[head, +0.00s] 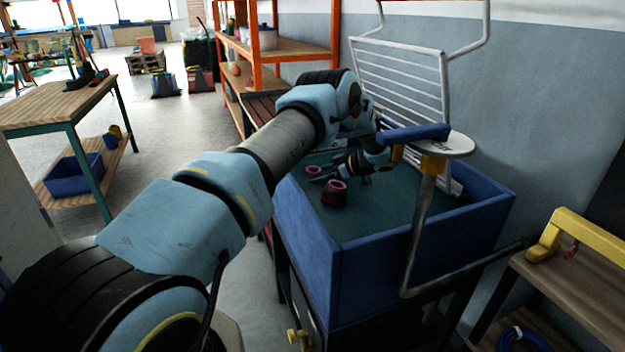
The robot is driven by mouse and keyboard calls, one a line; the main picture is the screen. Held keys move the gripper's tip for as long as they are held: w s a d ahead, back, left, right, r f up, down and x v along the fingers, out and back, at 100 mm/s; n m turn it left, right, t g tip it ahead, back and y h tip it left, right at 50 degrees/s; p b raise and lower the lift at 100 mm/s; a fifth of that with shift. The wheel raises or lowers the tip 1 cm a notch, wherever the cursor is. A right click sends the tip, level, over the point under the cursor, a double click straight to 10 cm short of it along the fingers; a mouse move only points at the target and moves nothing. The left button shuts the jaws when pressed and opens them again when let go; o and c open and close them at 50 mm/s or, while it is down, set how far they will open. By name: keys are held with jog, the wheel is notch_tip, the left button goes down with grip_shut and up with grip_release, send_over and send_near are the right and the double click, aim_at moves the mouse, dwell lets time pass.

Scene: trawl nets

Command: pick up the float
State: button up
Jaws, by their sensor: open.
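Two dark red, rounded pieces with hollow tops, which look like floats, lie on the green floor of a blue-walled bin (420,262). The nearer float (335,194) is larger in view, and the smaller one (312,172) lies behind it to the left. My arm reaches over the bin from the left. My gripper (366,181) is open, low in the bin, just right of the nearer float and apparently apart from it. The fingertips are small and dark, so their exact gap and height are hard to tell.
A bent metal post with a white round plate (446,145) and a blue bar stands at the bin's right side. A white wire rack (402,85) rises behind. Orange shelving (290,50) stands at the back, a wooden bench with a yellow piece (580,238) at right.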

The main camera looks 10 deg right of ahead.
jog(key=p+x, duration=0.2)
jog(key=x, duration=0.3)
jog(key=shift+w+f, duration=0.15)
jog(key=shift+f, duration=0.05)
jog(key=c, duration=1.4)
notch_tip(320, 180, up, 10)
jog(key=shift+b, duration=1.1)
